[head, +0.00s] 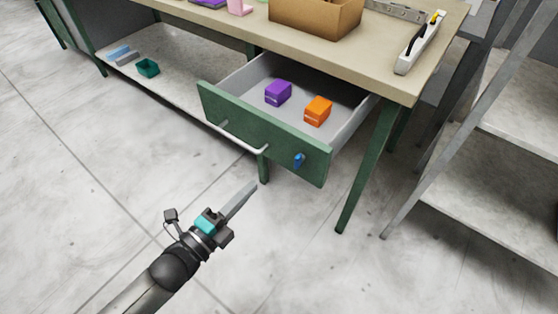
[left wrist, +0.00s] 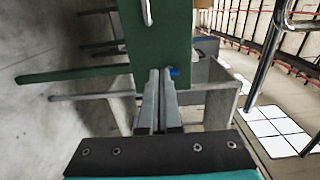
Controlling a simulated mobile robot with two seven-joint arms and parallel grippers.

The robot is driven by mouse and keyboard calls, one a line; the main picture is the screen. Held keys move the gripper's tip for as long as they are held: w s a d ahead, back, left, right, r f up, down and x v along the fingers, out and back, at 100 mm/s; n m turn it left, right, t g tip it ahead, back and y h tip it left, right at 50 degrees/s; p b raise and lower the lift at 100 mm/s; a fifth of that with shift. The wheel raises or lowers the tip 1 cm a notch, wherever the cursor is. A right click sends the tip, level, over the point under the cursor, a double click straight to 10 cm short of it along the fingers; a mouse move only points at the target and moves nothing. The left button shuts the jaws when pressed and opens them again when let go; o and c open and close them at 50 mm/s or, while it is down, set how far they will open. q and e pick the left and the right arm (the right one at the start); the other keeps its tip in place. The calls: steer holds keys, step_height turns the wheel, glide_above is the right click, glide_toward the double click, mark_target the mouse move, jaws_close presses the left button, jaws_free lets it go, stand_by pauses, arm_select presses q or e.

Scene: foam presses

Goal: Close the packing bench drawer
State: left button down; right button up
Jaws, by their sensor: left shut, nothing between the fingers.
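The packing bench drawer (head: 268,142) is pulled out from under the bench top and stands open. It has a green front, a pale bar handle and a small blue piece (head: 299,160) on its front. A purple box (head: 278,92) and an orange box (head: 318,110) lie inside. My left gripper (head: 252,188) is shut and empty, in front of the drawer and apart from it in the head view. In the left wrist view its fingertips (left wrist: 160,74) point at the green drawer front (left wrist: 158,35), near the blue piece (left wrist: 175,72). My right gripper is not in view.
The bench top (head: 350,60) carries a cardboard box (head: 316,16) and a white tool (head: 420,43). A lower shelf (head: 185,88) holds a green bin (head: 148,68). A bench leg (head: 368,168) and a grey rack (head: 505,160) stand right of the drawer. The floor in front is clear.

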arm_select(q)
steer(key=b, duration=0.2)
glide_toward(287, 152)
steer(key=x, duration=0.5)
steer(key=shift+a, duration=0.1)
steer(key=shift+b+x, duration=0.45)
steer(key=shift+x, duration=0.55)
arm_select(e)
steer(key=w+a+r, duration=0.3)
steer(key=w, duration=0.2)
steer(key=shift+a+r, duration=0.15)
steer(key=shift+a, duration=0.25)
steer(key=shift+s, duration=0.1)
